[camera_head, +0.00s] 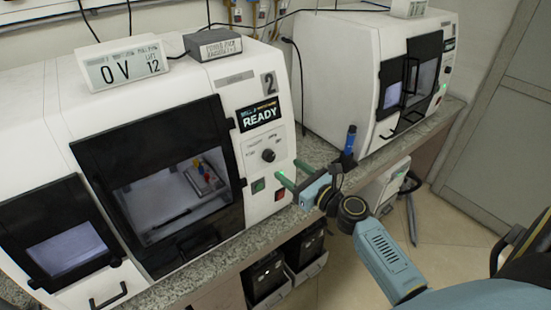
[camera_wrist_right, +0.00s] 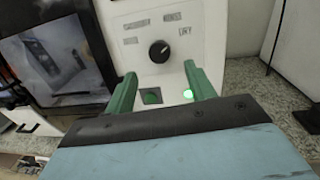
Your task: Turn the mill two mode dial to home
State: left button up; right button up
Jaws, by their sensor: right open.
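Mill two (camera_head: 60,115) is the white machine at the left in the head view, with a "2" label and a READY screen (camera_head: 259,115). Its mode dial (camera_head: 268,155) is a round black knob below that screen. In the right wrist view the dial (camera_wrist_right: 159,50) has a white pointer mark, with labels around it too blurred to read surely. My right gripper (camera_head: 287,172) is open, its green fingers pointing at the panel low and right of the dial. In the wrist view the fingers (camera_wrist_right: 160,88) stand apart below the dial, not touching it. My left gripper is not in view.
Below the dial are a green button (camera_head: 258,186) and a red button (camera_head: 279,193). A second white mill (camera_head: 335,75) stands at the back right. A grey box (camera_head: 212,44) and a display sign (camera_head: 123,67) sit on mill two. Black bins (camera_head: 265,277) are under the counter.

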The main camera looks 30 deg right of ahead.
aim_at(272, 158)
jog(key=w, duration=0.4)
jog(key=w+a, duration=0.1)
jog(key=w, duration=0.1)
jog(key=shift+w+a, duration=0.1)
jog(key=shift+w, duration=0.25)
jog(key=shift+c, duration=0.4)
jog(key=c, duration=0.9)
